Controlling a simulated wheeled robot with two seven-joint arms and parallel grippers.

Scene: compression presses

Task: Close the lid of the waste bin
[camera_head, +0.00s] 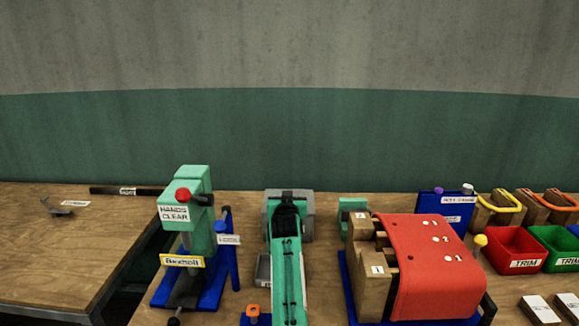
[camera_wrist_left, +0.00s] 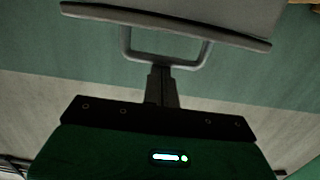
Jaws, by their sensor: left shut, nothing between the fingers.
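In the left wrist view a grey flat panel (camera_wrist_left: 225,12) with a darker grey rim spans the top. A grey loop handle (camera_wrist_left: 126,42) hangs from its edge. It may be the waste bin's lid, but the bin's body is not seen. My left gripper (camera_wrist_left: 160,70) is shut and empty, with its fingertips at the handle's crossbar. I cannot tell whether they touch it. I cannot pick out the bin or either gripper with certainty in the head view.
The bench holds a teal press (camera_head: 195,205) on a blue base. A long teal unit (camera_head: 285,275) stands at the middle, beside a red-covered rack (camera_head: 430,265). Red (camera_head: 513,248) and green bins stand at the right. The left bench (camera_head: 60,250) is mostly clear.

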